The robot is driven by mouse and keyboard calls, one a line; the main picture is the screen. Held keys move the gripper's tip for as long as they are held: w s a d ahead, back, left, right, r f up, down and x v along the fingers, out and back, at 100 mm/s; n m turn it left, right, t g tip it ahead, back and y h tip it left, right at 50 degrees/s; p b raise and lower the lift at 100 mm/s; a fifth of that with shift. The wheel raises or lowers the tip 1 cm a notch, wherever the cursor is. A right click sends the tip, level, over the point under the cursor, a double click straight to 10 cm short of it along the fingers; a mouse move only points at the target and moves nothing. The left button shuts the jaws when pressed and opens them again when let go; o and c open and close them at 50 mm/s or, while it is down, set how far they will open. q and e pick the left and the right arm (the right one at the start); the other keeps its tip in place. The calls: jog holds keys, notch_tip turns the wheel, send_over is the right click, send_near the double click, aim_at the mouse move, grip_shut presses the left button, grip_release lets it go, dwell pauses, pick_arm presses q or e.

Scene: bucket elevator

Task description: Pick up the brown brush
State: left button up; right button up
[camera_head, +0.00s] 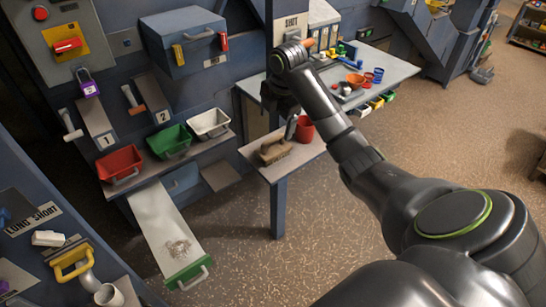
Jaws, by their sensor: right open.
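The brown brush (273,151) lies on a small grey side shelf in the middle of the view, bristles toward the front. My right gripper (289,122) hangs just above and behind the brush, pointing down, apart from it as far as I can see. It is open, with one grey finger showing beside a red cup; its other finger is hard to make out. My left gripper is not in view.
The red cup (304,129) stands right of the brush on the same shelf (309,151). Red (120,163), green (169,141) and white (209,123) bins sit on a ledge to the left. A cluttered table (392,66) stands behind. The floor in front is clear.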

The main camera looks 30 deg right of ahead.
jog(key=b, duration=0.4)
send_near(271, 150)
jog(key=shift+w+a+f, duration=0.1)
jog(key=shift+f, duration=0.6)
jog(key=shift+w+f, duration=0.15)
jog(key=shift+f, duration=0.25)
jog(key=shift+w+f+p, duration=0.25)
jog(key=shift+f, duration=0.75)
jog(key=shift+w+f+p, duration=0.2)
jog(key=shift+f+p, duration=0.1)
jog(key=shift+f, duration=0.75)
jog(key=shift+w+f+p, duration=0.25)
jog(key=shift+f, duration=0.75)
jog(key=shift+c, duration=0.2)
